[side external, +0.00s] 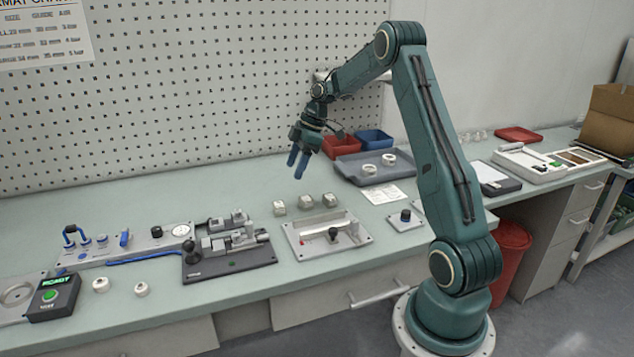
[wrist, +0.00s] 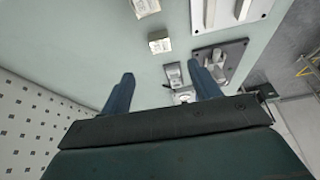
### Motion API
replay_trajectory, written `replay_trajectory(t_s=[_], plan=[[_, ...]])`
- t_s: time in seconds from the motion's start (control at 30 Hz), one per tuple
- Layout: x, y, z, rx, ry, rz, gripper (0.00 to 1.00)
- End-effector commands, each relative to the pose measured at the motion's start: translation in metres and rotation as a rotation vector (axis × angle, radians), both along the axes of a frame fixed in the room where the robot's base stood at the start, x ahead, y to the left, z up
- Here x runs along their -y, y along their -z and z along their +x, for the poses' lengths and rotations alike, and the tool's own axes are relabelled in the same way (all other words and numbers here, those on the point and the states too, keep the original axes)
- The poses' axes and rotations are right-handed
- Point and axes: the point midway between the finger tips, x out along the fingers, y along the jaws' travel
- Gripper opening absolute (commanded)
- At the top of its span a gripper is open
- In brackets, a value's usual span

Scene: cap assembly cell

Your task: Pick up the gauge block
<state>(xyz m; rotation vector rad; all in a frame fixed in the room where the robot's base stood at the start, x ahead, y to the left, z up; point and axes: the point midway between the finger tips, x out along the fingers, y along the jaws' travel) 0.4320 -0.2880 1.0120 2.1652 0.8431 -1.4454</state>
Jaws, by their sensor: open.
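Three small pale blocks stand in a loose row on the bench: a left block (side external: 279,208), a middle block (side external: 306,201) and a right block (side external: 329,200). I cannot tell which one is the gauge block. My gripper (side external: 296,166) hangs above and behind this row, open and empty, its blue fingers pointing down. In the wrist view, the fingers (wrist: 162,76) are spread apart. A pale block (wrist: 160,43) lies beyond the fingertips, and another (wrist: 145,7) is at the top edge. A small grey item (wrist: 173,75) shows between the fingers.
A grey plate with a pale bar and black knob (side external: 306,243) lies in front of the blocks. A clamp fixture (side external: 216,262) stands to their left. Pegboard backs the bench.

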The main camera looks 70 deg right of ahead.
Motion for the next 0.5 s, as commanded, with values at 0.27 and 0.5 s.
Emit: replay_trajectory(t_s=[0.27,0.5], plan=[[-0.012,0.037,0.011,-0.003,-0.002,0.002,0.62],[-0.019,0.063,0.019,-0.002,-0.002,0.001,0.62]])
